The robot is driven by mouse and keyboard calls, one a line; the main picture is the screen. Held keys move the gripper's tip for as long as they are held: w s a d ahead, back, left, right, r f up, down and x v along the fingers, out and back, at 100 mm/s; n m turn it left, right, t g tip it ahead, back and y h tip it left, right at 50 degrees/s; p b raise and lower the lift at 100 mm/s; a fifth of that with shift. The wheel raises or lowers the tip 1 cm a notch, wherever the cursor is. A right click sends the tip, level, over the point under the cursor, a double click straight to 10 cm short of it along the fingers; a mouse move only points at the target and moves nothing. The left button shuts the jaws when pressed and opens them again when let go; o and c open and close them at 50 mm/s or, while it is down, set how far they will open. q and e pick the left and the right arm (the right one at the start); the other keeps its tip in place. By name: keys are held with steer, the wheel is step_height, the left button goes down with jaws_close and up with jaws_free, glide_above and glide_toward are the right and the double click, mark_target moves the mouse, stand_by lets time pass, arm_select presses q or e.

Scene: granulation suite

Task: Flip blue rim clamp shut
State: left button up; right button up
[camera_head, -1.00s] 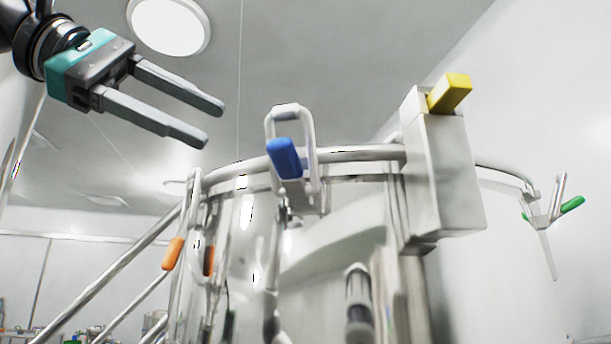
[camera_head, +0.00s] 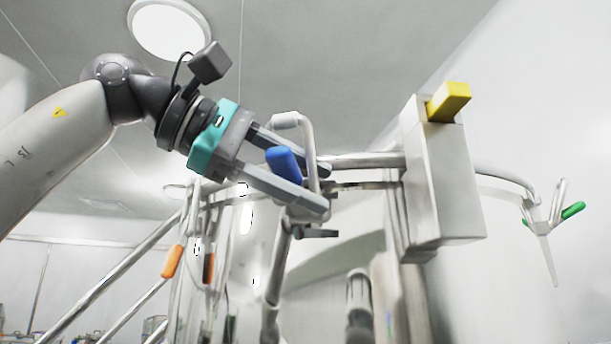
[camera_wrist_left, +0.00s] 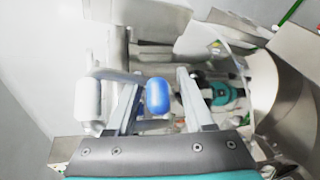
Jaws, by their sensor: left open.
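The blue rim clamp has a blue grip (camera_head: 284,165) and a pale metal loop (camera_head: 310,135) standing up above the vessel's rim. The blue grip also shows in the left wrist view (camera_wrist_left: 158,97). My left gripper (camera_head: 322,188) reaches in from the left and is open. Its fingers lie on either side of the blue grip, which appears between them in both views. I cannot tell whether either finger touches it. Part of the loop and the clamp's lower body are hidden behind the fingers. My right gripper cannot be made out.
A metal box with a yellow block (camera_head: 450,101) stands on the rim to the right. A green-handled clamp (camera_head: 573,210) sits farther right. Orange-handled clamps (camera_head: 173,261) hang at the left below the rim. Space above the rim is open.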

arm_select(q)
jaws_close()
stand_by(0.3)
steer(key=shift+r, duration=0.1)
stand_by(1.0)
